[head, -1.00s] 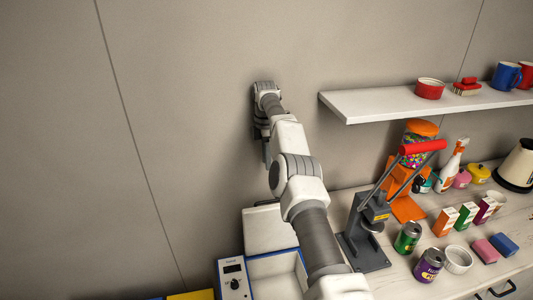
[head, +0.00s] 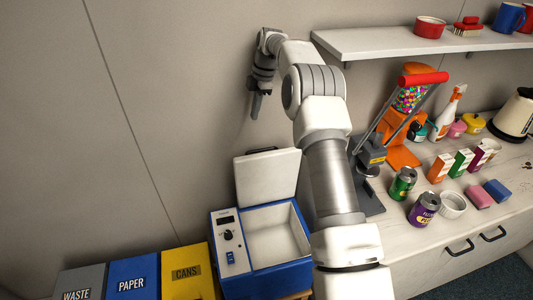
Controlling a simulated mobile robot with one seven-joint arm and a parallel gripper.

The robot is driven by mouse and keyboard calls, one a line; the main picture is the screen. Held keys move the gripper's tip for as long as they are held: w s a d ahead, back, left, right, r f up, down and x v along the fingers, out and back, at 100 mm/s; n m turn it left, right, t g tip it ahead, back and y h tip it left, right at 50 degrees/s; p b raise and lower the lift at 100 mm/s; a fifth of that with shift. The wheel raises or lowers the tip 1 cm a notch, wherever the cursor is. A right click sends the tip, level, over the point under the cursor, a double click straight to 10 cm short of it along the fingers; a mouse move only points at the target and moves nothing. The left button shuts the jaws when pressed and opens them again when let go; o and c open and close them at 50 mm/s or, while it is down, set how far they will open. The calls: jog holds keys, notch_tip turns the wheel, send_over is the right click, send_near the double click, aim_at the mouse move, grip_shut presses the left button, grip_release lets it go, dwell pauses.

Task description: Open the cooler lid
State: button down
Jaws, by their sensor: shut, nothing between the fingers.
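The cooler is a blue box (head: 284,278) with a white inside and a control panel (head: 229,236) on its left. Its white lid (head: 267,178) stands raised at the back, leaning toward the wall, and the empty-looking inside is exposed. My gripper (head: 256,112) is above the lid, close to the wall, pointing down. It is apart from the lid and shut on nothing. My arm covers the area just right of the cooler.
Bins marked waste (head: 82,282), paper (head: 133,276) and cans (head: 187,270) stand left of the cooler. A can press (head: 370,165), cans (head: 403,184) and small cartons crowd the counter (head: 420,240) at right. A white shelf (head: 420,45) hangs above.

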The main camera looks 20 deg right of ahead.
jog(key=s+d+f+t+b, duration=0.1)
jog(key=s+b, duration=0.1)
jog(key=s+d+f+m+t+y+b, duration=0.1)
jog(key=s+d+b, duration=0.1)
jog(key=s+d+f+m+t+b, duration=0.1)
jog(key=s+d+b, duration=0.1)
jog(key=b, duration=0.1)
jog(key=shift+s+d+f, duration=0.1)
jog(key=shift+d+f, duration=0.05)
jog(key=shift+f, duration=0.2)
jog(key=shift+s+d+f+t, duration=0.1)
jog(key=shift+s+d+t, duration=0.2)
jog(key=shift+s+d, duration=0.1)
jog(key=x, duration=1)
jog(key=shift+a+p, duration=0.15)
jog(key=shift+p, duration=0.2)
jog(key=shift+w, duration=0.1)
jog(key=w+b, duration=0.1)
jog(key=w, duration=0.1)
jog(key=w+b, duration=0.1)
jog(key=w, duration=0.2)
jog(key=shift+w+f, duration=0.25)
jog(key=shift+r, duration=0.1)
